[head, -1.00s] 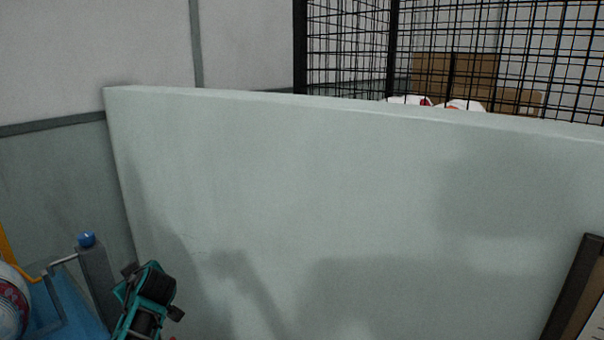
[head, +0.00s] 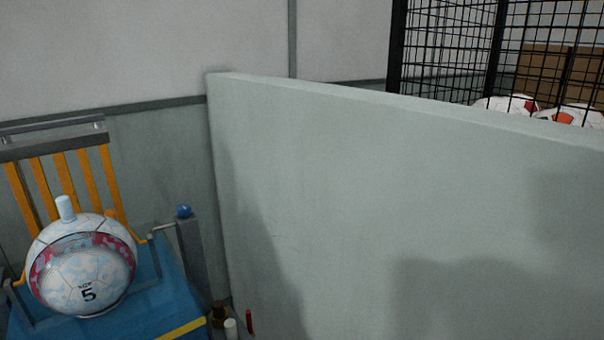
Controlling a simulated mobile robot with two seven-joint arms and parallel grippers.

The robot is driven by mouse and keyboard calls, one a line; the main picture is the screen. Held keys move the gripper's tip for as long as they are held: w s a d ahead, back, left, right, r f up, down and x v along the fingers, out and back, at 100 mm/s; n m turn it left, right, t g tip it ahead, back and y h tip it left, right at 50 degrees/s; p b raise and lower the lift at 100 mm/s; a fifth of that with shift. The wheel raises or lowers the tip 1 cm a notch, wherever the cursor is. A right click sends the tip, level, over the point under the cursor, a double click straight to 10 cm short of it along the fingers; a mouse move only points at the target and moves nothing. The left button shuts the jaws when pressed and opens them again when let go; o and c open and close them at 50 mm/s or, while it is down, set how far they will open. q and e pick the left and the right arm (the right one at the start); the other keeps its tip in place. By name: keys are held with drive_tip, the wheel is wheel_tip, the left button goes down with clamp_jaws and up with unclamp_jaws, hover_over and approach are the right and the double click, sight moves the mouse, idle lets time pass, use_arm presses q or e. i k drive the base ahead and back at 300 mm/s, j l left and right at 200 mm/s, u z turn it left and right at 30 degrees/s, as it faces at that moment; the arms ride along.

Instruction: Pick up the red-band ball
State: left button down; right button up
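A white ball (head: 85,285) marked with a "5" and a pinkish-red band sits on a blue press (head: 165,300) at the lower left. A pale peg (head: 65,208) stands at its top, and orange bars rise behind it. Behind the partition, a white ball with a dark red patch (head: 490,104) and a white ball with an orange patch (head: 590,116) show only their tops. Which of these counts as the red-band ball cannot be told for certain. Neither of my grippers is in view.
A tall pale green partition (head: 400,210) fills the middle and right. A black wire cage (head: 460,50) stands behind it, with brown cardboard (head: 540,75) beyond. A grey post with a blue knob (head: 184,211) stands beside the press. Small items (head: 230,325) lie at the bottom edge.

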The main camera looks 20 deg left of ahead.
sight(81, 263)
drive_tip(key=u, duration=2.05)
